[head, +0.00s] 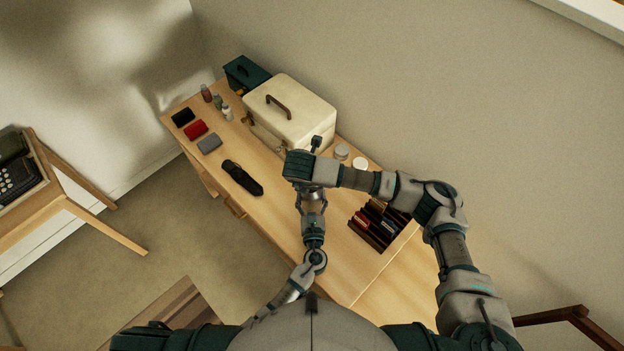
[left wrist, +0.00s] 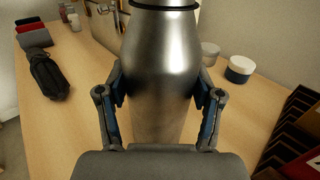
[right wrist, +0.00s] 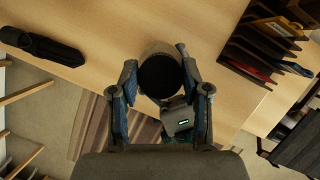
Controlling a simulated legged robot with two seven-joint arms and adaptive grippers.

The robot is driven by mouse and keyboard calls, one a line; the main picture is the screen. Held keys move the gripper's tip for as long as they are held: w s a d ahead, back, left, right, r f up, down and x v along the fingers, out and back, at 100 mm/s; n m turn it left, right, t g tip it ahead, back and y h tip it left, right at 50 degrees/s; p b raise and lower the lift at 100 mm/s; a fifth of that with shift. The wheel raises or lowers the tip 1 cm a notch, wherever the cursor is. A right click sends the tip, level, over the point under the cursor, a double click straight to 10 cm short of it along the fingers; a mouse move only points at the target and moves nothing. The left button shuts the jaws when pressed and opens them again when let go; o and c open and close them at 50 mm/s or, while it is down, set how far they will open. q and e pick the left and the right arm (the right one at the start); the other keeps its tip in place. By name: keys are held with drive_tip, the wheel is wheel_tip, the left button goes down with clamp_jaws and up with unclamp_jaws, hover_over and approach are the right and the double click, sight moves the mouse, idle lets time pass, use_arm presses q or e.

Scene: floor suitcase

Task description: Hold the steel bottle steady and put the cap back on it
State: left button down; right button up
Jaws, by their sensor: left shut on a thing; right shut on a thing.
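The steel bottle (left wrist: 160,55) stands upright in the left wrist view, with a dark ring near its top and its upper end cut off by the frame. My left gripper (left wrist: 162,88) is shut on its sides. In the right wrist view my right gripper (right wrist: 158,70) is shut on the black round cap (right wrist: 160,78), seen from above. A grey metallic curved surface shows just behind the cap; whether the cap touches the bottle cannot be told.
A cream case (head: 290,112) stands at the back of the wooden table (head: 290,225). A black folded umbrella (head: 242,178) lies left of my arms. Two small jars (head: 360,163) and a dark divided rack (head: 372,235) are to the right. The table front is mostly clear.

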drive_tip(key=m+h, duration=0.1)
drive_tip(key=m, duration=0.2)
drive_tip(key=shift+a+m+g, duration=0.15)
drive_tip(key=shift+m+g, duration=0.15)
drive_tip(key=shift+m, duration=0.1)
drive_tip(key=m+g+h, duration=0.1)
drive_tip(key=m, duration=0.5)
drive_tip(key=shift+w+g+h, duration=0.15)
drive_tip(key=shift+g+h, duration=0.25)
drive_tip(key=m+g, duration=0.1)
drive_tip(key=m, duration=0.3)
drive_tip(key=shift+m+g, duration=0.4)
drive_tip(key=m+g, duration=0.1)
drive_tip(key=m, duration=0.2)
drive_tip(key=o, duration=0.7)
drive_tip(key=shift+c, duration=0.2)
drive_tip(key=shift+r, duration=2.2)
